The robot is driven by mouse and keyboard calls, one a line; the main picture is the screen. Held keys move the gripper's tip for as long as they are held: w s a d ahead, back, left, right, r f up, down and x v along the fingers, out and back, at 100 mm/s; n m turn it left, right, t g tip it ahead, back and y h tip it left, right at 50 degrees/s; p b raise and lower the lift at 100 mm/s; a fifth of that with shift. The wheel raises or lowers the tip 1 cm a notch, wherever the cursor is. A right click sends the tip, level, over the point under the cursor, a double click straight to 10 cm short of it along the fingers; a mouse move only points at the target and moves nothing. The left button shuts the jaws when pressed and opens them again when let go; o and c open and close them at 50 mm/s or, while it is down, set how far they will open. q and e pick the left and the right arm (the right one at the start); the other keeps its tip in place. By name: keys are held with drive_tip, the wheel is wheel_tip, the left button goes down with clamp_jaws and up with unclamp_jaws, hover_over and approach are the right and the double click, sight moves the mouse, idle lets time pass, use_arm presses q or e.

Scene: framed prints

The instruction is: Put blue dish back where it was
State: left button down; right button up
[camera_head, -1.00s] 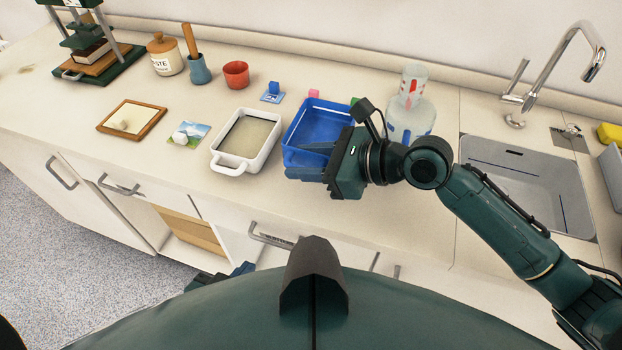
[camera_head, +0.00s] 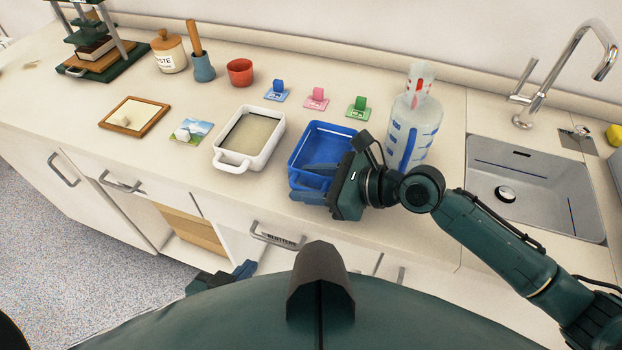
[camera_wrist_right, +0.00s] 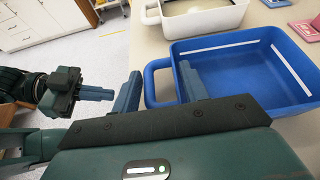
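The blue dish (camera_head: 322,139) sits on the counter to the right of the white dish, its handle toward the front. My right gripper (camera_head: 318,182) is at the dish's front. In the right wrist view, the blue dish (camera_wrist_right: 245,65) shows its handle between the spread fingers of my right gripper (camera_wrist_right: 160,95). One finger is outside the handle and the other is inside the dish wall, with gaps visible. My left gripper (camera_head: 243,270) is low, in front of the cabinets; it also shows in the right wrist view (camera_wrist_right: 98,93), its opening unclear.
The white dish (camera_head: 222,153) holds a beige sheet. A clear bottle (camera_head: 408,140) stands close right of the blue dish, then the sink (camera_head: 540,195).

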drive_tip(key=shift+o, duration=1.3)
drive_tip(key=shift+d+r, duration=0.15)
drive_tip(key=shift+r, duration=0.1)
drive_tip(key=v, duration=1.1)
drive_tip(key=shift+s+d+r, duration=0.15)
drive_tip(key=shift+d, duration=0.15)
